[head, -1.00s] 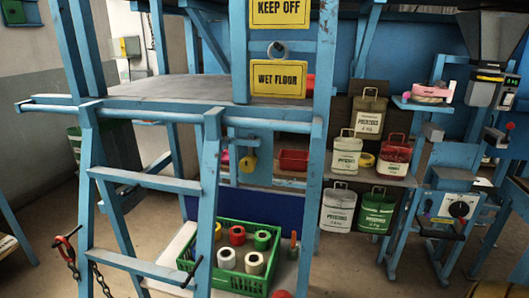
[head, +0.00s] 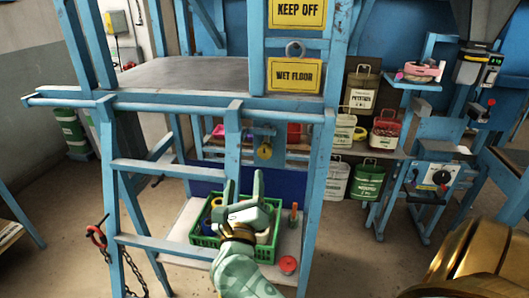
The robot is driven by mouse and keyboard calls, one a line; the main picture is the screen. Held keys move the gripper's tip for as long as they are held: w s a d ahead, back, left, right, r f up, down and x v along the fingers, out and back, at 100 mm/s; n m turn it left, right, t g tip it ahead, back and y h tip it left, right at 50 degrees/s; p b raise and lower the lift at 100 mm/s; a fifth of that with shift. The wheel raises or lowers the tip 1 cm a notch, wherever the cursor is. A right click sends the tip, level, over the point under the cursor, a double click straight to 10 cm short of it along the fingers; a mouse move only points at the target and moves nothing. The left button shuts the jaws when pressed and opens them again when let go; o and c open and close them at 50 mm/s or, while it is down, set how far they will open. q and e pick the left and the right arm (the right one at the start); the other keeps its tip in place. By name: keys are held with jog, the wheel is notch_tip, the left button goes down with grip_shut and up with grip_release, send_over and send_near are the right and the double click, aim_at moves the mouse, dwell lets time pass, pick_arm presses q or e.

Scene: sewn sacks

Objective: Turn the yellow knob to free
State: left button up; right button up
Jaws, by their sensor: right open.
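The yellow knob (head: 264,152) shows below the blue platform frame, under the wet floor sign, near the middle of the head view. It is small, and its exact setting cannot be read. My right gripper (head: 245,177) comes up from the bottom of the view. Its two fingers point upward and are apart, with nothing between them. It is just below and left of the knob in the picture, apart from it, and covers part of the green crate. My left gripper is not in view.
A green crate (head: 200,241) with several rolls stands on a pale board behind my gripper. A blue ladder (head: 170,170) stands to the left, with a chain hanging from it. Several sacks and a machine with a dial (head: 441,177) are at the right.

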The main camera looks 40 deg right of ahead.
aim_at(264, 154)
jog(key=w+d+m+g, duration=0.1)
jog(key=w+d+m, duration=0.1)
jog(key=d, duration=0.3)
jog(key=w+d+f+m+g, duration=0.1)
jog(key=w+d+m, duration=0.1)
jog(key=w+d, duration=0.2)
jog(key=w+d+f+m+g+p, duration=0.1)
jog(key=w+d, duration=0.2)
jog(key=d, duration=0.2)
jog(key=shift+w+d+m+g+y, duration=0.3)
jog(key=shift+d+m+g, duration=0.1)
jog(key=c, duration=1)
